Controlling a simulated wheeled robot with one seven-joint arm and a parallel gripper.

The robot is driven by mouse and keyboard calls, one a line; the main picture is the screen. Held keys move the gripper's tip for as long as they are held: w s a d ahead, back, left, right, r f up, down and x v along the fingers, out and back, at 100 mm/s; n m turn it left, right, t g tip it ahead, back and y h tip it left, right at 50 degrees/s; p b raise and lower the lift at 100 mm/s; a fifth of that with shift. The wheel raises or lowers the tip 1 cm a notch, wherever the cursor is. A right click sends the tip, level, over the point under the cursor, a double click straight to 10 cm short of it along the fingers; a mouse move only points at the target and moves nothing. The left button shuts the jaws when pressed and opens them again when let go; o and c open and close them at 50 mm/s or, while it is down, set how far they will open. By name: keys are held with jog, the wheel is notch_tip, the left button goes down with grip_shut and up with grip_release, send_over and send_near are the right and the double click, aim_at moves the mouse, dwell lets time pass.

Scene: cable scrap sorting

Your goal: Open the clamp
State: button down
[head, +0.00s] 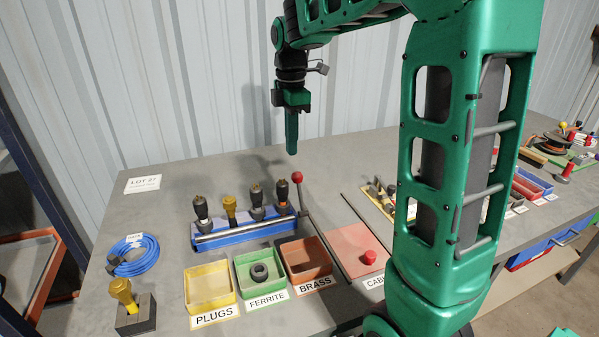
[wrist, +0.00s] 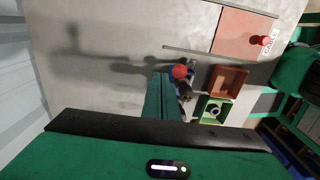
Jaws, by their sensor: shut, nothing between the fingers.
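The clamp (head: 245,234) is a blue bar-shaped holder on the grey bench with a metal bar along its front. Several dark and yellow plugs (head: 229,205) stand in it. Its lever (head: 302,198) rises at the right end, close to upright, topped by a red ball knob (head: 297,177). My gripper (head: 291,152) is shut and empty, pointing down just above the knob with a small gap in the head view. In the wrist view the knob (wrist: 181,72) shows beside my green fingers (wrist: 160,80), which hide most of the clamp.
Yellow, green and red-brown open trays (head: 305,258) stand in front of the clamp; the green one holds a dark ring (head: 259,271). A thin rod (head: 358,212) lies right of the lever. A blue cable coil (head: 134,256) lies left. Bench behind the clamp is clear.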

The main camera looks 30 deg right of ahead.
aim_at(298, 174)
jog(key=shift+f, duration=3.3)
jog(key=shift+s+a+r, duration=0.15)
jog(key=shift+s, duration=0.6)
jog(key=shift+s+a+r, duration=0.1)
jog(key=shift+s+r, duration=0.1)
jog(key=shift+s, duration=0.6)
jog(key=shift+s+a+r, duration=0.15)
jog(key=shift+s, duration=0.6)
jog(key=shift+s+a+r, duration=0.1)
jog(key=shift+s+a, duration=0.15)
jog(key=shift+s, duration=0.8)
jog(key=shift+s+a+f, duration=0.1)
jog(key=shift+s+f, duration=0.1)
jog(key=shift+s, duration=0.45)
jog(key=shift+s+a+f, duration=0.15)
jog(key=shift+s+f, duration=0.05)
jog(key=shift+s, duration=0.5)
jog(key=shift+s+a+f, duration=0.1)
jog(key=shift+s+f, duration=0.1)
jog(key=shift+s, duration=0.45)
